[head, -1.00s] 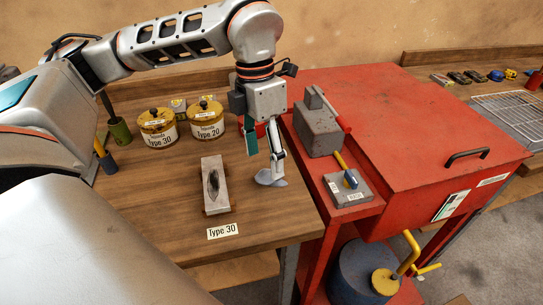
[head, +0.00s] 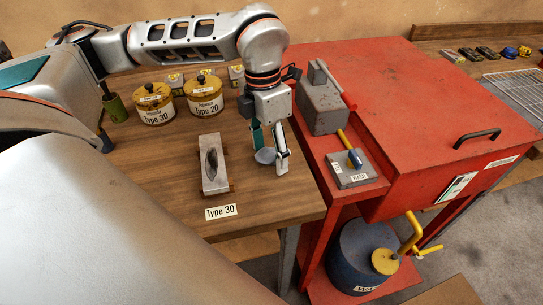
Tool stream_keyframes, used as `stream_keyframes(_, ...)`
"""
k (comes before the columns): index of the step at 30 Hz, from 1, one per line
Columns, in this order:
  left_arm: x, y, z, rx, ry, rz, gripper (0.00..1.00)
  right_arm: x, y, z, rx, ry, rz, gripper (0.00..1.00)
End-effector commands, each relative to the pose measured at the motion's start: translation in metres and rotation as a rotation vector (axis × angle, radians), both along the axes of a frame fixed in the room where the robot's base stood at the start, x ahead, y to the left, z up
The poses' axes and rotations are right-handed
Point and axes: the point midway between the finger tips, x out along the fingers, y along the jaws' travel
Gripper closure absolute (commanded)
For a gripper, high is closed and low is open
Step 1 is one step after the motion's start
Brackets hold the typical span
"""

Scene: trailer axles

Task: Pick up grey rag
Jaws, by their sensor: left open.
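The grey rag (head: 265,156) is a small crumpled piece on the wooden table, right of the wooden block with a dark mark. My left gripper (head: 271,157) points down over it and is open. One finger is behind and left of the rag, the other at its right side. The rag appears between the fingertips; I cannot tell whether they touch it. My right gripper is not in view.
The block (head: 213,165) stands left of the rag, with a "Type 30" label (head: 221,212) in front. Yellow tins (head: 204,98) are behind. A red cabinet (head: 420,100) carrying a grey metal block (head: 322,108) stands close on the right.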

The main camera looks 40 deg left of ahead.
Motion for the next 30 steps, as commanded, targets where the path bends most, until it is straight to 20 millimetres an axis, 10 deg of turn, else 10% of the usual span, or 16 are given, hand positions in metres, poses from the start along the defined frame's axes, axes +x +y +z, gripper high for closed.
stream_keyframes(6, 0.000, 0.000, 0.000, -0.001, -0.002, 0.000, 0.43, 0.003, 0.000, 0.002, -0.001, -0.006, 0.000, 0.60)
stream_keyframes(11, 0.000, 0.000, 0.000, 0.000, -0.001, 0.000, 0.81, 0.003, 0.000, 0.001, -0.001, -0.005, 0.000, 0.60)
stream_keyframes(30, 0.001, -0.001, 0.029, -0.002, -0.007, 0.001, 0.81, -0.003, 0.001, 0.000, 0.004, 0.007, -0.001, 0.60)
